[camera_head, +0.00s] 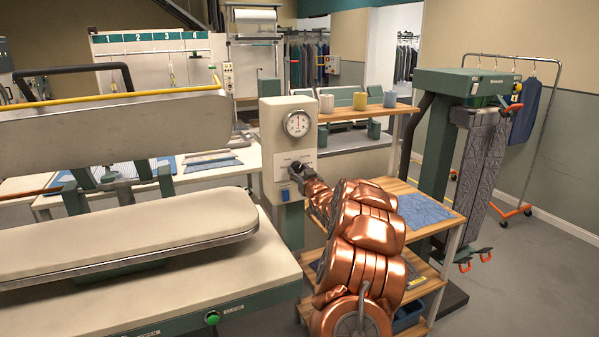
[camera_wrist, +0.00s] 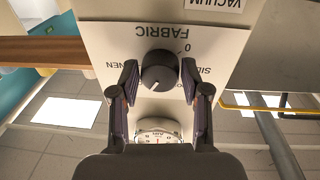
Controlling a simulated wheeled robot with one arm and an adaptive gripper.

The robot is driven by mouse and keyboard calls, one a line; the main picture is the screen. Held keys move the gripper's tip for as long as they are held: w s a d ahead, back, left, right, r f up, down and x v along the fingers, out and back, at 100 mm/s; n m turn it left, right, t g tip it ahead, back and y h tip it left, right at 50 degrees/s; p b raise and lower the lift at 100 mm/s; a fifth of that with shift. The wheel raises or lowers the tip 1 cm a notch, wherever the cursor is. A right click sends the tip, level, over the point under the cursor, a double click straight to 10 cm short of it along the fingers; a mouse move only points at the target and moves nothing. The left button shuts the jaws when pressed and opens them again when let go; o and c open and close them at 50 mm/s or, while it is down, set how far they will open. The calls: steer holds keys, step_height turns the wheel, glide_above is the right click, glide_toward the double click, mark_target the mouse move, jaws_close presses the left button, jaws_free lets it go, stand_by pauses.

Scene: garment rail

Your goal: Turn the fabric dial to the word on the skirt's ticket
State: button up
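The fabric dial (camera_wrist: 160,70) is a round black knob on a white plate (camera_wrist: 112,45), seen upside down in the wrist view. FABRIC, 0 and parts of two words, "SIL" and "NEN", show around it; which mark it points to is unclear. My gripper (camera_wrist: 159,76) is open, with one dark finger on each side of the knob and a narrow gap at each. In the head view my gripper (camera_head: 296,172) is at the control post (camera_head: 270,125) and hides the dial. A dark blue garment (camera_head: 525,110) hangs on the rail at right; no ticket is readable.
A pressure gauge (camera_head: 298,123) is above the dial plate, and a blue switch (camera_head: 285,194) is below. A padded press (camera_head: 130,240) fills the left. A wooden shelf (camera_head: 365,113) with mugs is behind the post. A blue cloth (camera_head: 424,210) lies on the trolley.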

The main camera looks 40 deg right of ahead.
steer(key=shift+o, duration=1.4)
steer(key=r+v, duration=0.1)
steer(key=v, duration=1.1)
steer(key=shift+f, duration=0.35)
steer(key=shift+a, duration=0.1)
